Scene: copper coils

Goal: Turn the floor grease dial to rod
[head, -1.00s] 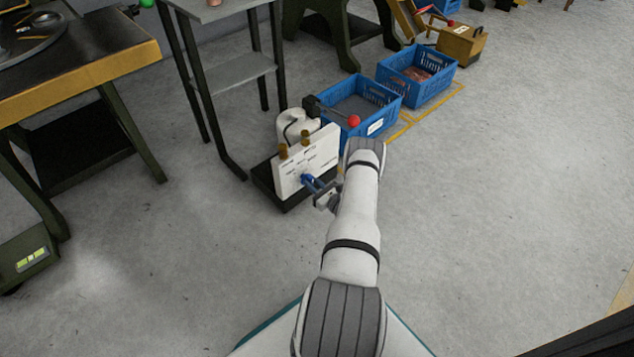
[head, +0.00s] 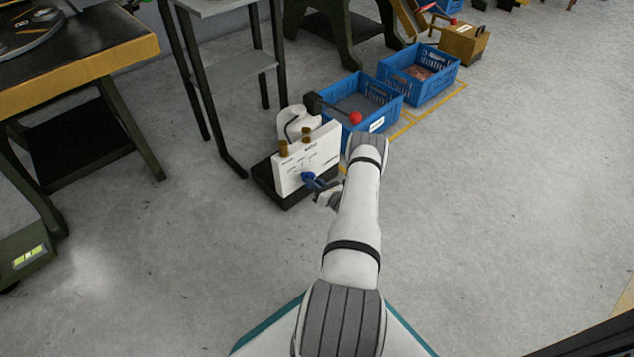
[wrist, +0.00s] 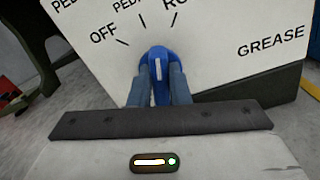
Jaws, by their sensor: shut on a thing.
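The grease dial is a blue knob (wrist: 158,62) with a white pointer line, on the front of a white panel (head: 320,150). In the head view the knob (head: 308,177) shows low on the panel. My gripper (wrist: 160,88) is shut on the knob, one finger on each side. It also shows in the head view (head: 321,188). In the wrist view the pointer stands nearly straight up, between the middle tick and the right tick, below a label starting "RO" cut off by the frame. "OFF" is at the left and "GREASE" at the right.
The panel stands on a black base (head: 285,195) on the floor, with a white drum (head: 297,122) behind it. A lever with a red ball (head: 354,118) is close above my wrist. Blue crates (head: 388,112) stand behind. The floor to the right is clear.

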